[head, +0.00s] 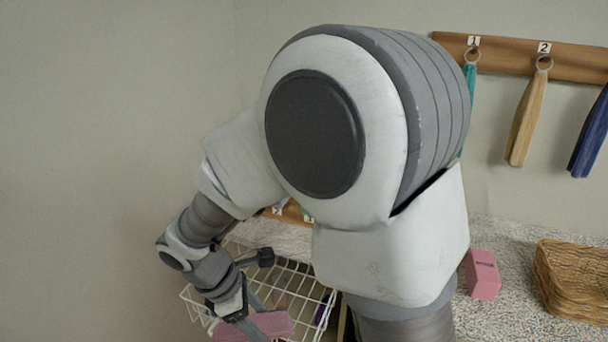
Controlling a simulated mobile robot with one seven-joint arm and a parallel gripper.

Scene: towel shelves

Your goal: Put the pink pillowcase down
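The pink pillowcase (274,324) shows at the bottom of the head view, at the front of a white wire basket (188,296). My gripper (248,318) points down right at it, and its fingertips overlap the cloth. The fingertips are small and partly lost against the cloth, so I cannot tell whether they are closed on it. The cloth's lower part is cut off by the frame edge. I cannot tell whether it rests on the basket or hangs above it.
My arm covers the middle of the view. A pink box (482,274) and a wicker basket (570,280) stand on the speckled counter (500,315) at right. A wooden hook rail (590,62) holds teal, tan and navy cloths. Dark and purple items lie inside the wire basket.

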